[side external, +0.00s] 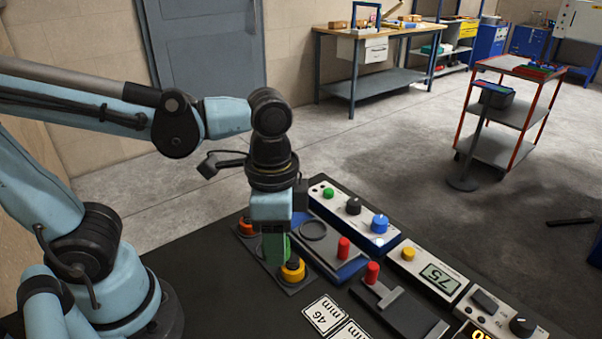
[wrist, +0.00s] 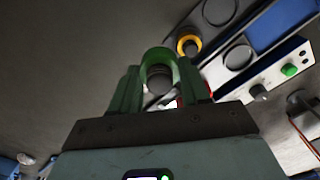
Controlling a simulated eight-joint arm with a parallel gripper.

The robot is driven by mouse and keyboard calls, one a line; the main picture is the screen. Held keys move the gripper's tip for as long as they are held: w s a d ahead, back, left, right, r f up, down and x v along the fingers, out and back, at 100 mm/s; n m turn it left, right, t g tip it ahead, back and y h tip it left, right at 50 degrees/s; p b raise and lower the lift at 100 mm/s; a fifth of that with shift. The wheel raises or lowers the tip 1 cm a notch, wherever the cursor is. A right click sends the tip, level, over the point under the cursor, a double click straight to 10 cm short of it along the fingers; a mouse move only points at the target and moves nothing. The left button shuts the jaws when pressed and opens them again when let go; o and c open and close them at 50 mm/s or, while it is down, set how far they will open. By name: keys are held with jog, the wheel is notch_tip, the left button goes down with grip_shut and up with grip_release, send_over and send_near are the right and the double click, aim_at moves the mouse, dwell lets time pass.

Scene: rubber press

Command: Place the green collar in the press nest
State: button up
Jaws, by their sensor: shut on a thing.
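The green collar (wrist: 158,51) is a green ring between my gripper's fingertips in the wrist view, its far rim arching past them. My gripper (wrist: 158,74) is shut on it. In the side view my gripper (side external: 276,258) points down above the dark plate, just left of the press, and its green fingers and the collar are hard to tell apart there. The press nest looks to be the dark round ring (side external: 312,230) on the grey top of the blue-based press (side external: 330,262). It stands to the right of my gripper and looks empty.
A red knob (side external: 343,247) rises beside the nest. A control box with a blue knob (side external: 379,223) lies behind. Number cards (side external: 326,314) lie in front.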

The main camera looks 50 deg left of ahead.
jog(key=w+d+r, duration=0.2)
jog(key=w, duration=0.5)
send_over(314, 231)
notch_tip(314, 231, down, 7)
jog(key=shift+r, duration=0.1)
jog(key=shift+f, duration=2.1)
jog(key=shift+f, duration=0.25)
